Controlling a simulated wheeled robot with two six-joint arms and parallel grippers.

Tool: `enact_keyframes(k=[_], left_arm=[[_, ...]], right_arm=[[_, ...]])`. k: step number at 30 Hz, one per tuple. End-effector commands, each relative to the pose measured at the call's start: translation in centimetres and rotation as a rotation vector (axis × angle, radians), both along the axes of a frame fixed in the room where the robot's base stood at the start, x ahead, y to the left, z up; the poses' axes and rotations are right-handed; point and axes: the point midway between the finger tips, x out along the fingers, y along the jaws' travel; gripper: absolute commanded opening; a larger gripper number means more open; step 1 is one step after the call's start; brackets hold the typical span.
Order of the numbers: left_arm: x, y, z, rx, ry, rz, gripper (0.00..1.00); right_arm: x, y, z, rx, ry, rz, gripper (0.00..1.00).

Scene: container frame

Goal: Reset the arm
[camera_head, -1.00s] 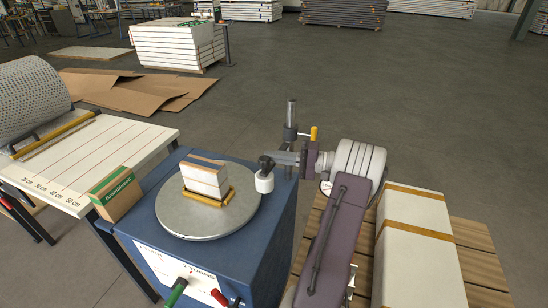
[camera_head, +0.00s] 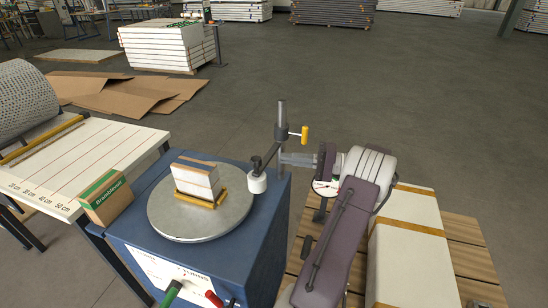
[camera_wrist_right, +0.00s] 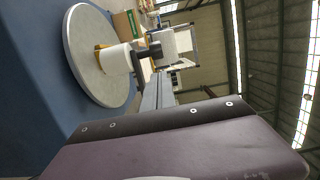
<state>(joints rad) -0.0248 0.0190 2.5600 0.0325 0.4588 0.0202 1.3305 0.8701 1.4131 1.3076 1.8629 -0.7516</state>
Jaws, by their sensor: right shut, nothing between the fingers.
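My right gripper (camera_head: 284,158) is shut and empty, its grey fingers pointing left toward the upright metal post (camera_head: 281,115) of the blue machine. The fingertips overlap the post in the head view; I cannot tell whether they touch. The fingers show as a grey bar in the right wrist view (camera_wrist_right: 154,92), pointing toward the white roller. The white roller (camera_head: 257,184) hangs from a dark arm at the turntable's right edge. My right arm (camera_head: 338,240) is purple with a white wrist joint. My left gripper is not in view.
A yellow handle (camera_head: 304,135) sticks out by the post. A wrapped white block (camera_head: 405,270) lies on a wooden pallet (camera_head: 470,262) beside my arm.

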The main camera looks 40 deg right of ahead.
Motion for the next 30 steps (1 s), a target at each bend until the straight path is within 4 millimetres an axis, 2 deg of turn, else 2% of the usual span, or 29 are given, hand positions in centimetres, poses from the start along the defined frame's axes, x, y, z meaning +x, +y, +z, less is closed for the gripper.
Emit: enact_keyframes(k=[6, 24, 26, 27, 29, 30], left_arm=[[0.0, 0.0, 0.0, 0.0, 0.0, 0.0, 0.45], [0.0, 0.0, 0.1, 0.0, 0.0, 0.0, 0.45], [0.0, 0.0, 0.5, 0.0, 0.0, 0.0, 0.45], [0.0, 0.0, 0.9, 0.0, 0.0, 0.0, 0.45], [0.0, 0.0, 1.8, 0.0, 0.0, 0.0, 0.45], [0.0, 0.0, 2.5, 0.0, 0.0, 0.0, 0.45]], right_arm=[[-1.5, -1.1, 0.0, 0.0, 0.0, 0.001, 0.0], [-1.5, -1.0, 0.1, 0.0, 0.0, 0.004, 0.0], [-0.6, -0.2, 0.5, -0.001, -0.001, 0.031, 0.0], [0.4, 0.9, 1.3, -0.01, -0.003, 0.069, 0.0], [2.7, 3.6, 3.4, -0.043, -0.013, 0.152, 0.0], [4.3, 6.2, 5.2, -0.07, -0.024, 0.221, 0.0]])
